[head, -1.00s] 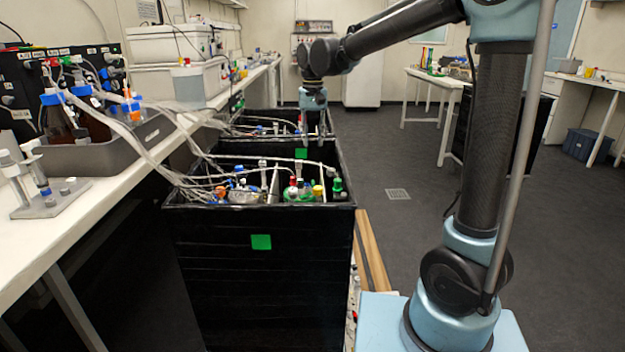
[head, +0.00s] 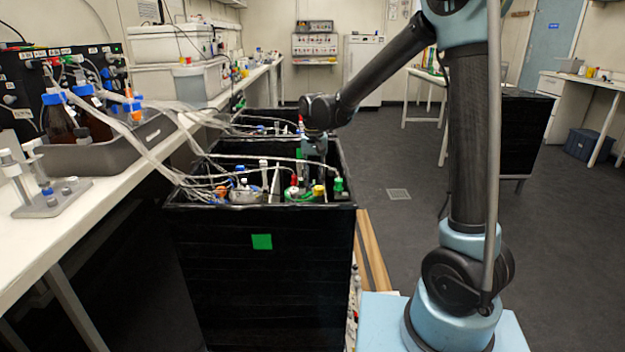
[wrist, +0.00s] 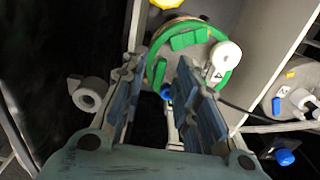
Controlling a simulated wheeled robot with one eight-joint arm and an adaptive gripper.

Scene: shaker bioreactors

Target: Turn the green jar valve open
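In the wrist view, a jar top with a green ring and raised green blocks (wrist: 185,42) lies just beyond my fingertips. A round white knob (wrist: 226,55) with a small dark mark sits at its right edge. I cannot tell which part is the valve. My gripper (wrist: 158,75) is open, its two fingers apart with nothing between them that I can see held. In the head view, my gripper (head: 317,158) points down into the black box beside the green-topped fitting (head: 338,185); its fingertips are hidden there.
The black box (head: 262,290) has high walls, with tubes and fittings crowding its top. Tubing runs to the bench (head: 60,235) on the left. In the wrist view, a blue cap (wrist: 285,157) and a grey fitting (wrist: 88,95) flank the fingers. Open floor lies right.

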